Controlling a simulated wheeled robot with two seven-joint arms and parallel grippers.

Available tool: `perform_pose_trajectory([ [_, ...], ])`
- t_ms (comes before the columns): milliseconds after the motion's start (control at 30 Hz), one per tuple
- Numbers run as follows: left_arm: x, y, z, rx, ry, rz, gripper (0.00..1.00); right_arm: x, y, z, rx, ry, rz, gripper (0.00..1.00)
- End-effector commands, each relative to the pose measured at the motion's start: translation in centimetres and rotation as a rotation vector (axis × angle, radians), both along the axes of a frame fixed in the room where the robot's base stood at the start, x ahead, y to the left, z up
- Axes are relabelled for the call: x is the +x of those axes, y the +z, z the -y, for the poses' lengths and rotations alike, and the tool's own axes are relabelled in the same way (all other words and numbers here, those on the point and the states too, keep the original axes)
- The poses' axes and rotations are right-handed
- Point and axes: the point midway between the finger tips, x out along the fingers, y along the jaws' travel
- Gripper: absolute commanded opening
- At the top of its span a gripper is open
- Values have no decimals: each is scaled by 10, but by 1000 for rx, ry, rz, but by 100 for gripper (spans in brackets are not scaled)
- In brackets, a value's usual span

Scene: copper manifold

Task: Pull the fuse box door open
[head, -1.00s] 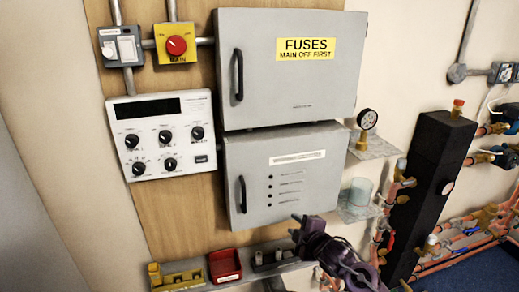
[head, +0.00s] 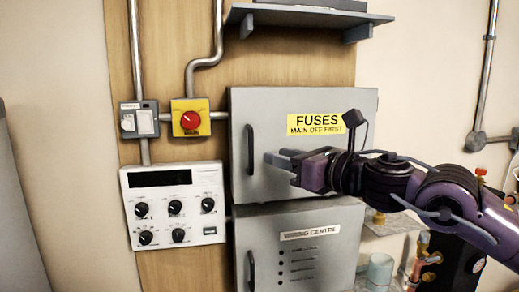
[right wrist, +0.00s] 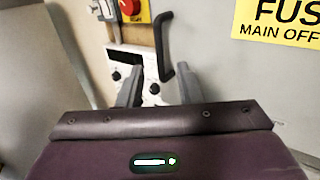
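The fuse box (head: 300,170) is the upper grey box, with a yellow FUSES label (head: 316,124). Its door looks shut. A black upright bar handle (head: 250,149) is near the door's left edge. My right gripper (head: 274,157) is in front of the door, just right of the handle in the head view, fingers pointing left. In the right wrist view, its two fingers (right wrist: 158,86) are apart with nothing between them. The handle (right wrist: 162,45) shows beyond them, between the fingertips; I see no contact. My left gripper is not in view.
A second grey box (head: 320,255) with its own handle is directly below. A meter panel (head: 173,205), a yellow main switch (head: 190,118) and a grey socket are on the left. A shelf (head: 310,17) juts out above.

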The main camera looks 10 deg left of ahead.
Motion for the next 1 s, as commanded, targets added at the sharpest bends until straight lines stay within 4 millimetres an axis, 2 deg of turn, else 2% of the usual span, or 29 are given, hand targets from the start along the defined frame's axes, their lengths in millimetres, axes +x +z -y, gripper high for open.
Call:
perform_pose_trajectory([
  [200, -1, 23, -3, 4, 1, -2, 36, 18, 5, -29, 3, 2, -4, 32],
  [400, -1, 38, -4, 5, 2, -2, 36, 34, 4, -52, 4, 1, -4, 32],
  [567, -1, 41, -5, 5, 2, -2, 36, 40, 2, -60, 4, 0, -3, 32],
  [800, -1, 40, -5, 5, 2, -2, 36, 40, 1, -60, 5, -1, -3, 32],
  [833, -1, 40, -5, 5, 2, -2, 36, 40, 1, -60, 5, -1, -3, 31],
  [1000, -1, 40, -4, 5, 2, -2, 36, 40, 1, -60, 5, -1, -3, 9],
])
